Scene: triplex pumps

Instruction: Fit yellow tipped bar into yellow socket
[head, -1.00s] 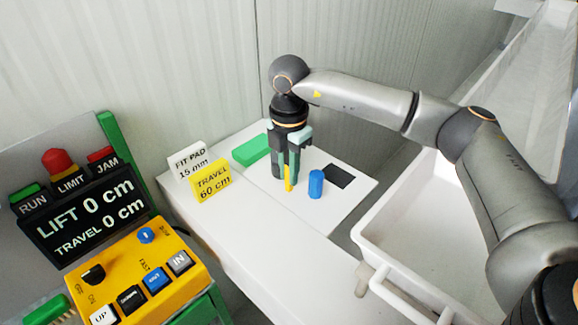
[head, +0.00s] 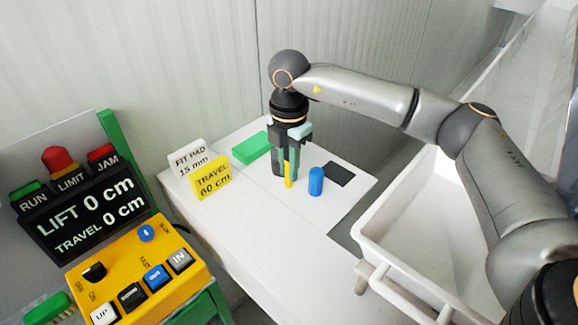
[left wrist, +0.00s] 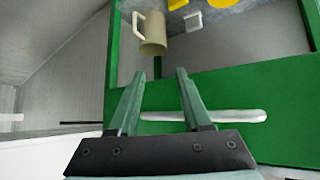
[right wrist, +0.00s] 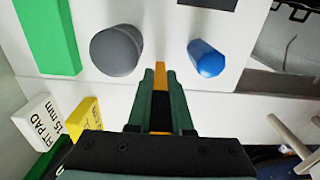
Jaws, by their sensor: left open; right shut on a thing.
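In the head view my right gripper (head: 287,170) points straight down over the white table and is shut on the yellow tipped bar (head: 289,183), whose yellow end shows below the fingers. In the right wrist view the bar (right wrist: 160,76) shows yellow-orange at its end and dark between the fingers (right wrist: 159,92). I cannot tell whether its lower end touches the table. My left gripper (left wrist: 160,90) is open and empty in the left wrist view, by a green frame. I cannot make out a yellow socket in these views.
On the white table (head: 255,250) a blue cylinder (head: 316,181) stands right of the bar, near a black square (head: 338,174). A green block (head: 251,148) and signs (head: 211,177) lie left. A grey cylinder (right wrist: 117,50) shows in the right wrist view. A white bin (head: 400,270) stands right.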

